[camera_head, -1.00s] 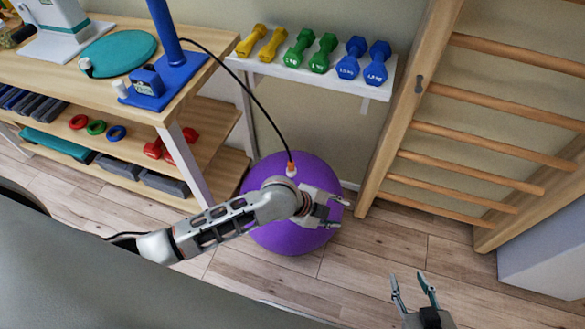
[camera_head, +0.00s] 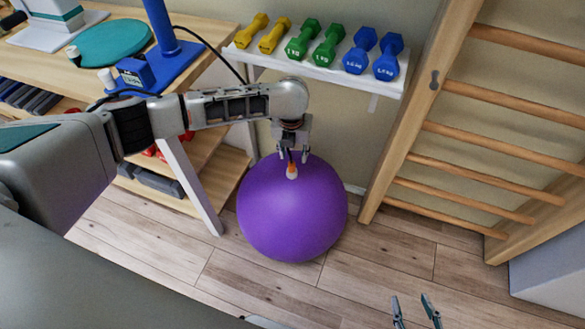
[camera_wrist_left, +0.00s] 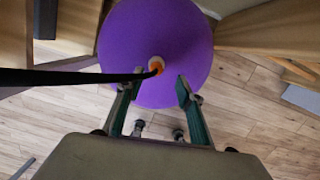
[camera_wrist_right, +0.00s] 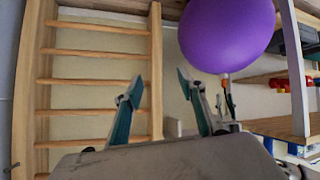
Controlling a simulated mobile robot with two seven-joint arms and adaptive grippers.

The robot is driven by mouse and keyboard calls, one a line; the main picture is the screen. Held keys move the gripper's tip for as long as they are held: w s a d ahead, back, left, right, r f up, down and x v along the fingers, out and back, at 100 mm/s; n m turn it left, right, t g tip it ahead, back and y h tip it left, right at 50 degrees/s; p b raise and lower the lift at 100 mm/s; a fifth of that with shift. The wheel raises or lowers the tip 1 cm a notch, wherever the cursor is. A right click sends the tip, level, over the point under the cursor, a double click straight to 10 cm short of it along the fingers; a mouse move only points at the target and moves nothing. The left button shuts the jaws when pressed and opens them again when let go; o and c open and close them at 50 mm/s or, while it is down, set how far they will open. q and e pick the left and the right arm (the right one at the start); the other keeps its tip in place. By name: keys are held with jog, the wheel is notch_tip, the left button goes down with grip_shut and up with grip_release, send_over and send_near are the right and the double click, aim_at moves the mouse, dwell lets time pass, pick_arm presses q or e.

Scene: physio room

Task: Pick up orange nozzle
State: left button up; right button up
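The orange nozzle (camera_head: 291,169), at the end of a black hose, sits on a white collar on top of the purple ball (camera_head: 292,210). My left gripper (camera_head: 293,156) points down over it, fingers spread. In the left wrist view the nozzle (camera_wrist_left: 156,65) shows just beyond the open fingertips (camera_wrist_left: 156,84), nearer the left finger. The black hose runs off left, past that finger. I cannot tell whether a finger touches nozzle or hose. My right gripper (camera_head: 414,305) is open and empty, low at the right; its fingers (camera_wrist_right: 157,82) also show in the right wrist view.
A blue stand (camera_head: 160,55) on the wooden bench is at the left, with the hose coming from it. A white shelf (camera_head: 330,72) with dumbbells is behind the ball. Wooden wall bars (camera_head: 480,130) stand at the right. The floor in front of the ball is clear.

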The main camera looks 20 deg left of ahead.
aim_at(292, 163)
pick_arm(q)
jog(key=f, duration=0.2)
jog(key=f+b, duration=0.1)
jog(key=f, duration=0.2)
jog(key=f+b, duration=0.1)
jog(key=f, duration=0.1)
jog(key=shift+w+a+f, duration=0.2)
jog(key=shift+w+a, duration=0.05)
jog(key=shift+a, duration=0.15)
jog(key=shift+w+r, duration=0.15)
jog(key=shift+r, duration=0.1)
grip_shut()
